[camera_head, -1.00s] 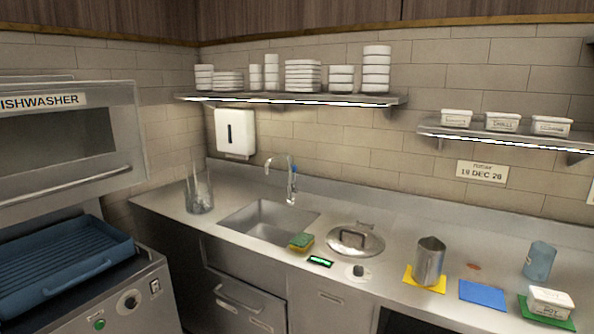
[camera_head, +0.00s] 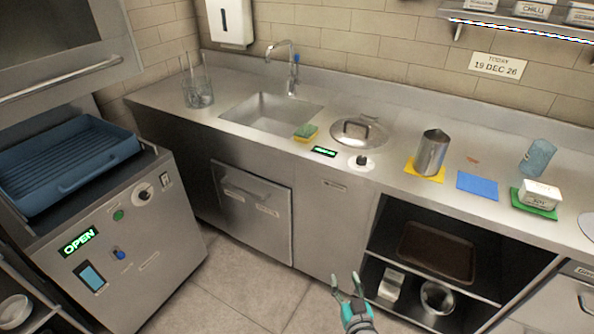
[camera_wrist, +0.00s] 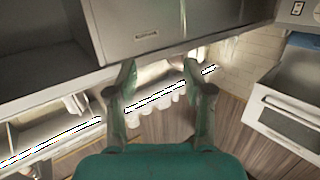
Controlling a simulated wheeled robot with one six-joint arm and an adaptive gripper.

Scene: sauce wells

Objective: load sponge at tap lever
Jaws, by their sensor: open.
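The yellow and green sponge (camera_head: 306,131) lies on the steel counter at the front right corner of the sink (camera_head: 270,113). The tap (camera_head: 290,70) rises behind the sink, with its blue-tipped lever (camera_head: 296,58) on its right side. My gripper (camera_head: 346,281) is teal and dark, low in front of the counter in the head view, well below and apart from the sponge. In the wrist view my gripper (camera_wrist: 160,75) has its two fingers spread with nothing between them. Neither the sponge nor the tap can be made out in the wrist view.
A pot lid (camera_head: 358,131) and a dial (camera_head: 362,161) sit right of the sponge. A glass container (camera_head: 198,92) stands left of the sink. A metal jug (camera_head: 432,153) stands on a yellow cloth. Open shelves (camera_head: 385,240) are beneath the counter.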

